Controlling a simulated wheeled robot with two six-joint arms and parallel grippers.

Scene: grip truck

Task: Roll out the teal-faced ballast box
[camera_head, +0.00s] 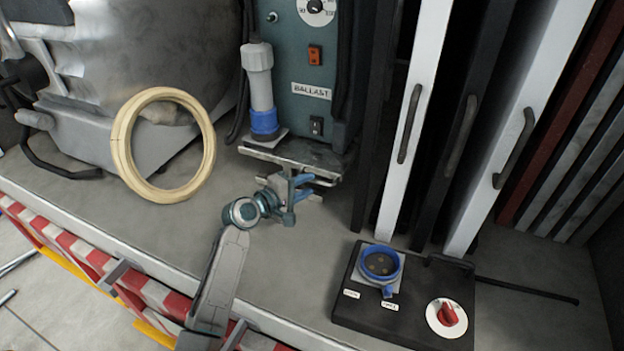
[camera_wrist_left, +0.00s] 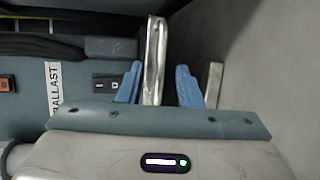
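The ballast box (camera_head: 284,85) has a teal face with a BALLAST label, an orange switch and a dial, and stands upright at the back of the deck. A metal plate (camera_head: 290,152) runs along its foot. My left gripper (camera_head: 306,188) is just in front of and below that plate, its blue fingers pointing at the box. In the left wrist view, the box face (camera_wrist_left: 28,100) is at left, and a bright metal bar (camera_wrist_left: 154,62) shows between the two open fingers (camera_wrist_left: 158,88), with a gap on the right side. Contact cannot be told. My right gripper is not in view.
A grey-and-blue plug (camera_head: 260,90) stands beside the box's face. A cream ring (camera_head: 165,145) leans at left. White panels with black handles (camera_head: 413,120) stand at right, behind a black panel with a blue socket (camera_head: 380,264) and red knob. Open deck lies in front.

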